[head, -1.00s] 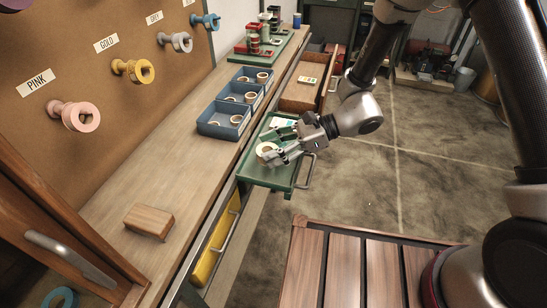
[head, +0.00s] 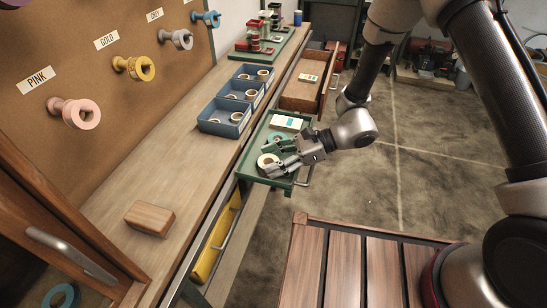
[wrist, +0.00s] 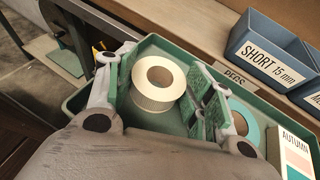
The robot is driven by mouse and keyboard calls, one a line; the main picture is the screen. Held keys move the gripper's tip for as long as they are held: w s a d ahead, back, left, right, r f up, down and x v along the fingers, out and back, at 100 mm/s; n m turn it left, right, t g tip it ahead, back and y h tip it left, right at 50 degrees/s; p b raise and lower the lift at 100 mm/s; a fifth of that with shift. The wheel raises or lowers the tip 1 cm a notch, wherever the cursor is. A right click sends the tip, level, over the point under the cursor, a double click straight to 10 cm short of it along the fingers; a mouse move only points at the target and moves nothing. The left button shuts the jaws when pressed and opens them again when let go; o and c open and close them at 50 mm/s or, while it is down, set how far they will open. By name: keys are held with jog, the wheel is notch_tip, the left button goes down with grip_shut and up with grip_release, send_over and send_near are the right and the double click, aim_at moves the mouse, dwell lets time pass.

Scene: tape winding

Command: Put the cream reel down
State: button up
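The cream reel (wrist: 158,82) lies flat, hole up, in the green tray-like drawer (wrist: 75,101); in the head view the reel (head: 267,161) is near the drawer's left front corner. My gripper (wrist: 158,88) is around the reel, one green-padded finger on each side. The fingers look apart from it, with narrow gaps showing. In the head view my gripper (head: 279,158) reaches in from the right, low over the drawer. The reel's underside is hidden.
A teal reel (wrist: 242,118) and a colour card marked AUTUMN (wrist: 295,152) lie in the same drawer, right of my gripper. Blue bins (head: 222,120) stand on the bench behind. A wooden block (head: 150,217) lies on the bare bench. A wooden drawer (head: 298,96) is open farther back.

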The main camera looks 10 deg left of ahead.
jog(key=o, duration=0.4)
jog(key=shift+c, duration=0.2)
jog(key=shift+r, duration=0.35)
jog(key=v, duration=1.2)
jog(key=shift+r, duration=0.3)
jog(key=s+d+r+n+t+h, duration=0.3)
jog(key=d+r, duration=0.5)
jog(key=d, duration=0.4)
jog(key=s+d+r+n+t+h, duration=0.2)
jog(key=s+d+r+n+h, duration=0.3)
jog(key=d, duration=0.8)
jog(key=s+d+r+n+t+h, duration=0.3)
jog(key=d+r+n, duration=0.3)
jog(key=d+r, duration=0.6)
jog(key=shift+s+d+t+h, duration=0.3)
jog(key=shift+s+h, duration=0.5)
jog(key=shift+h, duration=0.1)
